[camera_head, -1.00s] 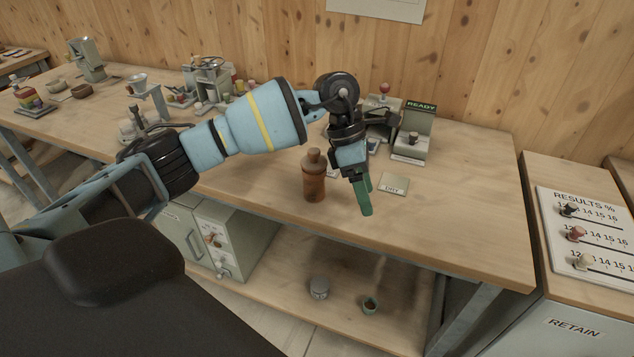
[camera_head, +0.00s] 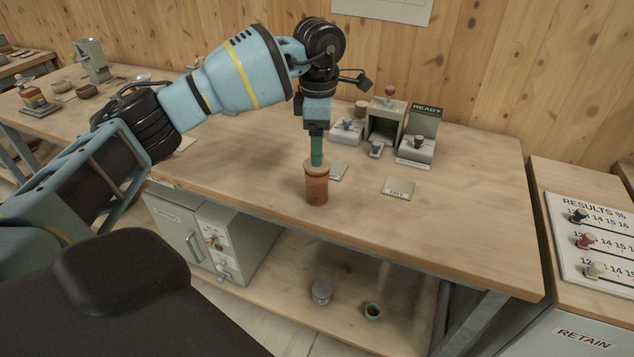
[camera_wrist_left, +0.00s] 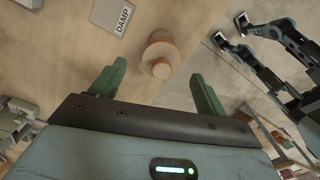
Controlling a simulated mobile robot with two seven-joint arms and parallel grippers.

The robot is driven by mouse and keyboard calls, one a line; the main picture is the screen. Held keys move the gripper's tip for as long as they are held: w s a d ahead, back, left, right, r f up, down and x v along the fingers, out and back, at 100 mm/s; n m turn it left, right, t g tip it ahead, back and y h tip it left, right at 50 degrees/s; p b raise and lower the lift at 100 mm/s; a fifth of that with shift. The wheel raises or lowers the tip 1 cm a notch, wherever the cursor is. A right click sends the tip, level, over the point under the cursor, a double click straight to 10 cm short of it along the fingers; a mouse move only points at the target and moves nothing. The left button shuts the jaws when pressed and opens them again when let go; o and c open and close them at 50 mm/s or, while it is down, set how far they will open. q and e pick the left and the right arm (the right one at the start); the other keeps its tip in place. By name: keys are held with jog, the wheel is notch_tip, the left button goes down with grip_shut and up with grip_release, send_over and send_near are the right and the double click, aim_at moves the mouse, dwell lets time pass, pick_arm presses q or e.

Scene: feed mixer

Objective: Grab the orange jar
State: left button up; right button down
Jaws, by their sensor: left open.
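The orange jar (camera_head: 316,188) stands upright on the wooden bench, orange-brown with a paler cap. In the left wrist view the jar (camera_wrist_left: 160,54) shows from above, between and just beyond the two green fingers. My left gripper (camera_head: 317,152) points down right over the jar's top in the head view, where its fingers overlap into one. In the left wrist view my left gripper (camera_wrist_left: 157,90) is open, with a finger on either side of the jar. Whether a finger touches the jar I cannot tell. My right gripper is not clearly seen.
A DRY card (camera_head: 398,187) lies right of the jar, and a DAMP card (camera_wrist_left: 112,16) shows in the wrist view. Behind stand small devices and a READY unit (camera_head: 418,135). The bench front is clear.

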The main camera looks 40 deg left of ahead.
pick_arm(q)
jog(key=shift+s+f, duration=0.2)
jog(key=shift+f, duration=2.35)
jog(key=c, duration=1.4)
jog(key=shift+r, duration=0.1)
jog(key=shift+r, duration=0.35)
notch_tip(320, 180, up, 3)
jog(key=shift+s+f, duration=0.15)
jog(key=s+d+r, duration=0.1)
jog(key=s+d, duration=0.6)
jog(key=s, duration=0.6)
jog(key=shift+s+d+r, duration=0.2)
jog(key=shift+s+d, duration=0.15)
jog(key=shift+d, duration=0.05)
